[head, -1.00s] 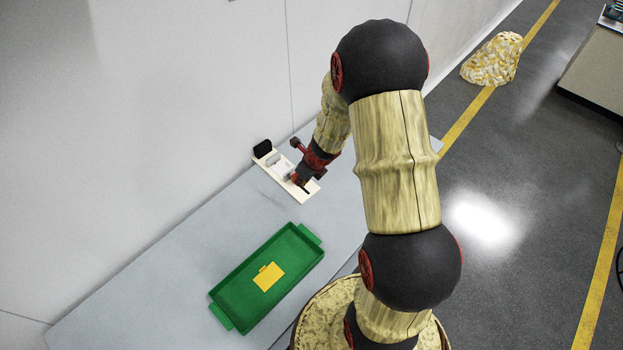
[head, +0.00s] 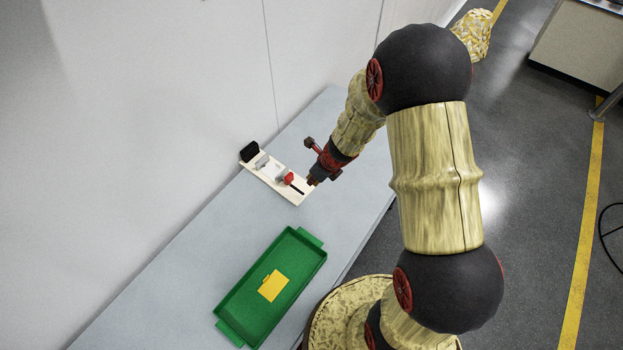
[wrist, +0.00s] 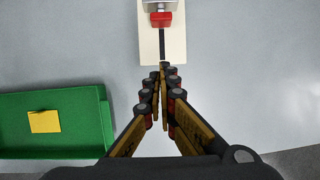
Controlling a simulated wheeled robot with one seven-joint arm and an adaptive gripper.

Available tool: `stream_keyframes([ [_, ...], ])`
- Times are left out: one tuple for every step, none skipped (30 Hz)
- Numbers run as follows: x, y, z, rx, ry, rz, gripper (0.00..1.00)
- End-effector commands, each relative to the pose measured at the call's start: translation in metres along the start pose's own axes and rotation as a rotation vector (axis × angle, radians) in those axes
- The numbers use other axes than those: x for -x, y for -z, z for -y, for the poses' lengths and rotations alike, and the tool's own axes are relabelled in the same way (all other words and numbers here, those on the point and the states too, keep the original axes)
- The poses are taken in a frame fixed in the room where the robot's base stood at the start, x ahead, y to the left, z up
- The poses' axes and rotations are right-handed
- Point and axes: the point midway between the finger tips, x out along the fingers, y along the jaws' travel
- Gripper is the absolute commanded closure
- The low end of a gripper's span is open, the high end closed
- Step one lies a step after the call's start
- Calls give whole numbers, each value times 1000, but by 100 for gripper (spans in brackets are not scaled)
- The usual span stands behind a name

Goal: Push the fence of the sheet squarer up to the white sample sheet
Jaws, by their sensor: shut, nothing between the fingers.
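The sheet squarer is a cream board (head: 296,196) on the grey table in the head view, its near end also in the wrist view (wrist: 150,48). The white sample sheet (head: 272,170) lies on it between grey parts. The fence's red piece (head: 289,178) stands at the sheet's near side, above a dark slot; it also shows in the wrist view (wrist: 161,19). Whether the fence touches the sheet is too small to tell. My gripper (head: 312,181) is shut and empty, off the board's near end and apart from the red piece; the wrist view shows its fingertips together (wrist: 162,68).
A black block (head: 249,151) stands at the board's far end near the white wall. A green tray (head: 232,296) with a yellow piece (head: 271,285) lies nearer on the table. The table beyond the board is clear.

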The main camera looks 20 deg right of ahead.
Motion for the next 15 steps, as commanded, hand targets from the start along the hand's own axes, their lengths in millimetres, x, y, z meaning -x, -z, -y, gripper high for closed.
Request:
stream_keyframes([
  [-10,1,0,0,-1,-1,100],
  [-15,1,0,0,-1,0,100],
  [-23,2,-1,0,-2,-1,100],
  [-29,2,-1,0,-2,-1,100],
  [-35,2,0,1,-1,-1,100],
  [-44,2,-1,0,-1,-2,100],
  [-50,2,0,-1,-1,-1,100],
  [-56,2,0,-1,0,-1,100],
  [-63,2,0,0,0,-1,100],
  [-69,2,0,0,0,-1,100],
  [-76,2,0,0,-1,-1,100],
  [-83,2,0,1,0,-1,100],
  [-89,2,0,0,-1,-2,100],
  [-95,2,0,0,-1,-1,100],
  [-94,-6,0,1,0,1,100],
])
